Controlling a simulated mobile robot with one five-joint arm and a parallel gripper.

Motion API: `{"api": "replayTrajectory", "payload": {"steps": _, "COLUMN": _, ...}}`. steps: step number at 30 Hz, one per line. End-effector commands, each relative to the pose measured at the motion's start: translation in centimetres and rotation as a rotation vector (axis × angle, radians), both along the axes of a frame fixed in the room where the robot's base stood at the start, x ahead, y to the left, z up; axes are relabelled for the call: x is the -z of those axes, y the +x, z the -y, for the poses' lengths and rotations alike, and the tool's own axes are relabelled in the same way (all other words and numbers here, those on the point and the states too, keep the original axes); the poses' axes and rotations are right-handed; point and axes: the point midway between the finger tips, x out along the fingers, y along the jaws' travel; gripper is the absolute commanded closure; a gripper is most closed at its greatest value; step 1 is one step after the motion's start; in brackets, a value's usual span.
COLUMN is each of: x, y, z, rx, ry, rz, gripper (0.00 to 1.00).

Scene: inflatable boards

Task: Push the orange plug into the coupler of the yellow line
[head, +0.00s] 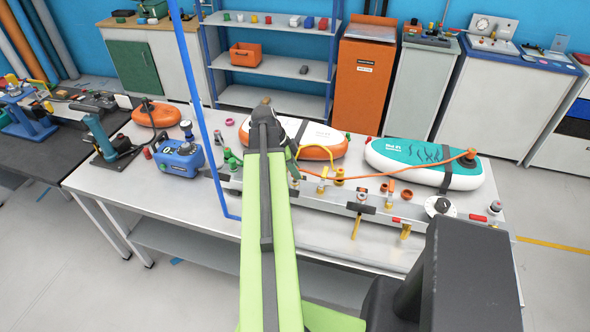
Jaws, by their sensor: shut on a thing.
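My gripper (293,172) is at the end of my green arm, over the left-middle of the long grey rail on the table. It is small in the view and partly covered by my arm. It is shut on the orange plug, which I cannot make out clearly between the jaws. An orange hose (407,171) runs from the teal board (410,158) leftward to the gripper area. Yellow fittings (323,181) stand on the rail just right of the gripper. I cannot tell which one is the yellow line's coupler, or whether the plug touches it.
A white and orange board (318,136) lies behind the rail. A blue pump unit (180,157) stands to the left, near a blue upright pole (203,110). Yellow-handled tools (356,226) hang at the rail's front. The table front (190,215) is clear at left.

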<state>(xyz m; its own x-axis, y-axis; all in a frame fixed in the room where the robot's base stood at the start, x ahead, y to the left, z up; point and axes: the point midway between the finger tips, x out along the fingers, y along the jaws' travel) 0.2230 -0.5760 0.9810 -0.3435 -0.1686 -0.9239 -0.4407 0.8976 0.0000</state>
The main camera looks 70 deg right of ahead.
Motion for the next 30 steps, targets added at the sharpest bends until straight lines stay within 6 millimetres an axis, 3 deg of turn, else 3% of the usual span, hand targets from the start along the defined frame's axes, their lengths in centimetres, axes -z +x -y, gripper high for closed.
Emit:
{"api": "replayTrajectory", "payload": {"steps": 24, "x": 2.2, "y": 0.0, "z": 0.0, "rx": 0.000, "ry": 0.000, "rz": 0.000, "gripper": 1.00}}
{"api": "replayTrajectory", "payload": {"steps": 25, "x": 2.1, "y": 0.0, "z": 0.0, "rx": 0.000, "ry": 0.000, "rz": 0.000, "gripper": 0.74}}
{"api": "replayTrajectory", "payload": {"steps": 30, "x": 2.0, "y": 0.0, "z": 0.0, "rx": 0.000, "ry": 0.000, "rz": 0.000, "gripper": 0.51}}
